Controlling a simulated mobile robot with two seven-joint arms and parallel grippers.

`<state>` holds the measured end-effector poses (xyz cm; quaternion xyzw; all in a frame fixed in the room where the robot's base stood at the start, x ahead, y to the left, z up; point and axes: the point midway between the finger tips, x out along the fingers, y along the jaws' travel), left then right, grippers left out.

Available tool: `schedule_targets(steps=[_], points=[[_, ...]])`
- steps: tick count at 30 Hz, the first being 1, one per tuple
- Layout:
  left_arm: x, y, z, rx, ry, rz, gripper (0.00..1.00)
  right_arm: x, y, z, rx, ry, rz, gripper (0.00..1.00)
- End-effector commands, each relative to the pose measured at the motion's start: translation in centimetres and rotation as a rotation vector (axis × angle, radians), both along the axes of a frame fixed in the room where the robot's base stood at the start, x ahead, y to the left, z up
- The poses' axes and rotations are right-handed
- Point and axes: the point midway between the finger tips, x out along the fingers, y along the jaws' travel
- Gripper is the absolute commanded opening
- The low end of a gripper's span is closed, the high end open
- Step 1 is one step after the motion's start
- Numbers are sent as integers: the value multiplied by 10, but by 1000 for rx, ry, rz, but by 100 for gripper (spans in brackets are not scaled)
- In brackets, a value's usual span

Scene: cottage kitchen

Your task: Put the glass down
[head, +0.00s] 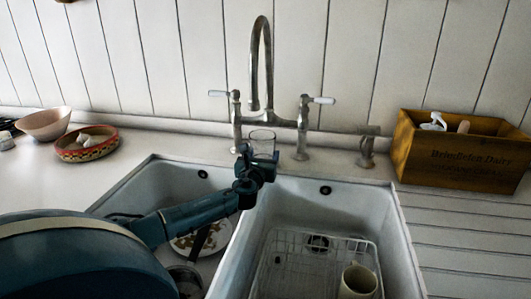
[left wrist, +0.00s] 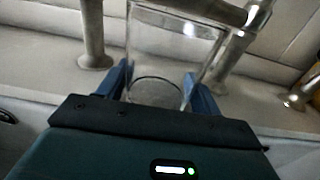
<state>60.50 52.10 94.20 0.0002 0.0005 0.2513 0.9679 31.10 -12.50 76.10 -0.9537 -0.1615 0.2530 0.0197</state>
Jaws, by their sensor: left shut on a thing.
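A clear drinking glass (head: 262,142) is at the back of the sink, in front of the tall metal tap (head: 262,70). My left gripper (head: 258,162) reaches it from the front left and is shut on it. In the left wrist view the glass (left wrist: 172,48) stands between the two blue fingers of my left gripper (left wrist: 160,82), one on each side. The arm hides the lower part of the glass in the head view. I cannot tell whether its base touches the ledge. My right gripper is in neither view.
The right basin holds a white wire rack (head: 283,262) with a cream mug (head: 358,281). The left basin holds a patterned plate (head: 215,240). A wooden crate (head: 460,160) stands right, bowls (head: 44,124) left. The left counter (head: 115,178) has free room.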

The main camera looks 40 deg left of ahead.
Motion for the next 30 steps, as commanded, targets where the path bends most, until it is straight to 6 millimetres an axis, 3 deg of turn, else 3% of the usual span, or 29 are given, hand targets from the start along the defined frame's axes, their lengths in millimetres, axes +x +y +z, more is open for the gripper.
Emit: schedule_targets(steps=[13,26,27,30], points=[[40,21,1,1,-3,0,30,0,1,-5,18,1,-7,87],[38,21,-9,3,-1,-2,30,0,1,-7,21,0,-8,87],[38,21,-10,2,1,-2,67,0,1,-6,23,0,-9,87],[38,21,-9,1,2,-2,75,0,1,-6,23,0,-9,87]])
